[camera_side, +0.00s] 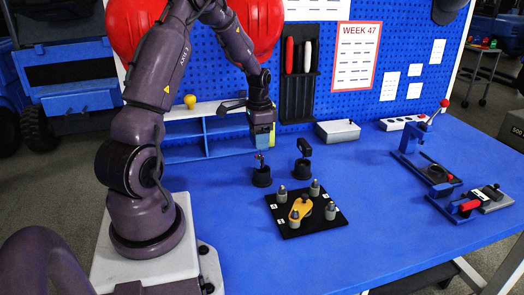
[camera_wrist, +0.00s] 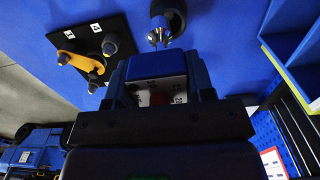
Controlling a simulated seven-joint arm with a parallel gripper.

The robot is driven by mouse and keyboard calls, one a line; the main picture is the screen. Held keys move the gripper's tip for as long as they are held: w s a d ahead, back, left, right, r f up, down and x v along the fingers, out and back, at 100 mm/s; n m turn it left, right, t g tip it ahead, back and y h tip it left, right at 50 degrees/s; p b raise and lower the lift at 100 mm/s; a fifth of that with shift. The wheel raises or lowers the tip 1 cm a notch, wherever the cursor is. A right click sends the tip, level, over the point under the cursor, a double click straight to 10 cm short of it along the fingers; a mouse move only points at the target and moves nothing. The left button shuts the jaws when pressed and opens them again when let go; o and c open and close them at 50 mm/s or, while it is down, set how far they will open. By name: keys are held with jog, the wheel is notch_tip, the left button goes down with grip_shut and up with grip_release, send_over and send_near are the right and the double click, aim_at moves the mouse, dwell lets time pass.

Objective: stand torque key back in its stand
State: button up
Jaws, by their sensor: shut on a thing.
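In the wrist view my gripper (camera_wrist: 158,85) is shut on a blue block (camera_wrist: 155,66) with a pale, red-marked face; I cannot tell whether this is the torque key. The held block is clear of both stands.
A black fixture plate (camera_side: 283,224) with several grey pegs and a yellow part (camera_side: 299,210) lies in front. A blue shelf (camera_side: 225,124) is behind my gripper.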

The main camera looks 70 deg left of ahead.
jog(key=shift+w+a+f, duration=0.4)
jog(key=shift+a+f, duration=0.05)
jog(key=shift+f, duration=0.25)
jog(key=shift+w+a+f, duration=0.1)
jog(key=shift+f, duration=0.85)
jog(key=shift+w+a+f, duration=0.1)
jog(key=shift+f, duration=0.8)
jog(key=shift+f, duration=0.1)
jog(key=shift+f, duration=0.5)
jog(key=o, duration=1.2)
